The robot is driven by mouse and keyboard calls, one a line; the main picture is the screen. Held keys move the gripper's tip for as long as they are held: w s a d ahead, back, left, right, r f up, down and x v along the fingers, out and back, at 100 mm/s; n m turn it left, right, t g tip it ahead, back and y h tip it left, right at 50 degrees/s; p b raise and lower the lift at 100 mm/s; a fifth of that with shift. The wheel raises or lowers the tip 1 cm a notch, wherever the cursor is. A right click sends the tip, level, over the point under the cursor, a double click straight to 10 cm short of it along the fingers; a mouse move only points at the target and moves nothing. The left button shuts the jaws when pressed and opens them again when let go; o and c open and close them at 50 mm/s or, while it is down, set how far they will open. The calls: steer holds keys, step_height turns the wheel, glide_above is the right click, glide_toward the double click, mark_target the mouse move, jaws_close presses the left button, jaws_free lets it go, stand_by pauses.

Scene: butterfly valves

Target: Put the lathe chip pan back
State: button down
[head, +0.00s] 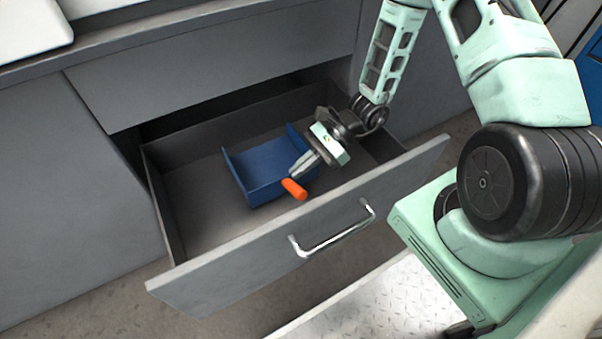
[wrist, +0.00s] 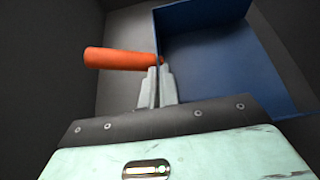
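The blue chip pan (head: 262,165) is inside the open grey drawer (head: 185,210), near its middle. Its blue wall and floor also show in the wrist view (wrist: 215,65). An orange handle (head: 294,189) sticks out from the pan's near side; the wrist view shows it to the left of the blue wall (wrist: 115,59). My gripper (head: 299,167) reaches down into the drawer from the right. Its fingers (wrist: 156,82) are close together at the pan's edge, where the handle meets it, and look shut on it. The exact contact is partly hidden by the fingers.
The drawer front (head: 240,250) with its metal pull (head: 333,235) stands out from the grey cabinet (head: 65,180). Free drawer floor lies left of the pan. A patterned metal plate (head: 370,305) is below and right of the drawer front.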

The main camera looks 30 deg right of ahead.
steer(key=shift+f, duration=0.65)
steer(key=shift+f, duration=0.1)
steer(key=c, duration=1.7)
jaws_free()
steer(key=shift+d+r, duration=0.1)
steer(key=shift+r, duration=0.1)
steer(key=shift+p+v, duration=2.25)
steer(key=shift+v, duration=3.6)
